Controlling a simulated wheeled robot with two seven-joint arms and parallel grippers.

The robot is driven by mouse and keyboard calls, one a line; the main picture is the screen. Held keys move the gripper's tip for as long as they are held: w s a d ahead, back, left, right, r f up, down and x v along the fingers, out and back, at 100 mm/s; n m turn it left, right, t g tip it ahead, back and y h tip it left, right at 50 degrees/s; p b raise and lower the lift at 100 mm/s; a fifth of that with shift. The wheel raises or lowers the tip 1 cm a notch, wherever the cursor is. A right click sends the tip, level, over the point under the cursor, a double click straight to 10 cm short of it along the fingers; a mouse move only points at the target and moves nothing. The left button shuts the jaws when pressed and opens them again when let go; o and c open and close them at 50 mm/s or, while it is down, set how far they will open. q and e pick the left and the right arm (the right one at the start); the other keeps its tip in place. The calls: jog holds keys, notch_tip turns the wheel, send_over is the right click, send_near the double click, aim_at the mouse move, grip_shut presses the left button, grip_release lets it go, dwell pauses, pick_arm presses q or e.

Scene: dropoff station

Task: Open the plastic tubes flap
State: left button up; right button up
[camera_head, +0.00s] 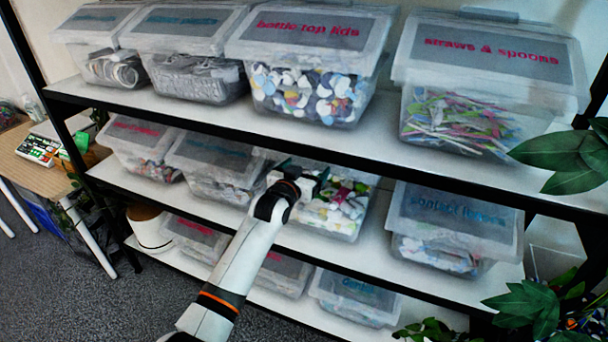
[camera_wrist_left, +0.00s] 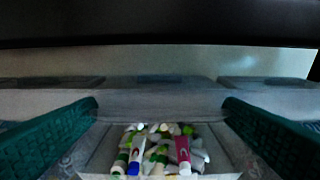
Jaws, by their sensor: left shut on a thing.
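The plastic tubes bin (camera_head: 345,228) is a clear box on the middle shelf, full of white, green and pink tubes. My left gripper (camera_head: 308,180) reaches its upper front and hides part of it. In the left wrist view the green fingers (camera_wrist_left: 160,125) stand apart on either side, with a translucent flap (camera_wrist_left: 165,103) spanning between them. The gripper is shut on this flap. Below the flap, the tubes (camera_wrist_left: 155,150) show inside the bin. The flap's label is not readable, and its exact angle is hard to tell. My right gripper is not in view.
The top shelf's dark front edge (camera_head: 330,147) runs close above the gripper. Other lidded bins flank it, including a contact lenses bin (camera_head: 450,225) at right and a closed bin (camera_head: 215,165) at left. Plant leaves (camera_head: 570,160) hang at the right.

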pick_arm(q)
jog(key=shift+r, duration=0.5)
jog(key=o, duration=1)
jog(key=shift+c, duration=0.2)
jog(key=shift+o, duration=0.7)
jog(key=shift+s+f, duration=0.1)
jog(key=shift+f, duration=0.1)
jog(key=shift+s, duration=0.1)
jog(key=shift+s+a, duration=0.15)
jog(key=shift+s, duration=0.1)
jog(key=b+v, duration=0.2)
jog(key=v, duration=0.9)
jog(key=shift+s, duration=0.1)
